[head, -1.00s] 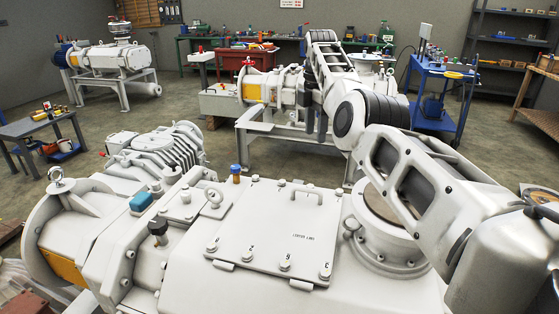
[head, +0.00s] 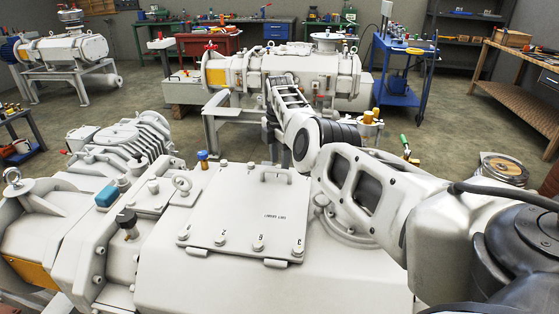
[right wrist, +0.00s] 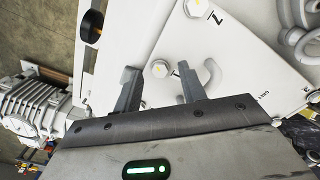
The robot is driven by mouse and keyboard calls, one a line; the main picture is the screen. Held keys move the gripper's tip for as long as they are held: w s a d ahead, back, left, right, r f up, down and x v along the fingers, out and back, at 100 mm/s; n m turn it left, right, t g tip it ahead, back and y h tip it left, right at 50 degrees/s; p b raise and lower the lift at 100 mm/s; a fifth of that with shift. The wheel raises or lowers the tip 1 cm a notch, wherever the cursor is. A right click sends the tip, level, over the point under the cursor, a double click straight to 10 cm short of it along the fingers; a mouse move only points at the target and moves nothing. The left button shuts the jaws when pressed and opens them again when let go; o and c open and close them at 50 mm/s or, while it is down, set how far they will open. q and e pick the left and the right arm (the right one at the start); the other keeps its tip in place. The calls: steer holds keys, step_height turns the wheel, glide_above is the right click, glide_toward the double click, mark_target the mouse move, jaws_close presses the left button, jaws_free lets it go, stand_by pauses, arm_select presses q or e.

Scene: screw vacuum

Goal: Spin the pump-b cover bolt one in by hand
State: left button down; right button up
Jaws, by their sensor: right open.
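The white cover plate (head: 250,205) lies on the near pump, with several hex bolts along its edges. The right wrist view shows a corner of this plate (right wrist: 235,75). In the head view my right gripper (head: 270,135) is small and dark beyond the plate, partly hidden by my arm. My left gripper is out of view.
Another pump (head: 335,75) stands behind. A blue cart (head: 405,80) and a wooden bench (head: 510,90) are at right.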

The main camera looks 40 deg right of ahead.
steer(key=shift+f, duration=0.3)
steer(key=c, duration=0.8)
jaws_close()
steer(key=shift+m, duration=0.3)
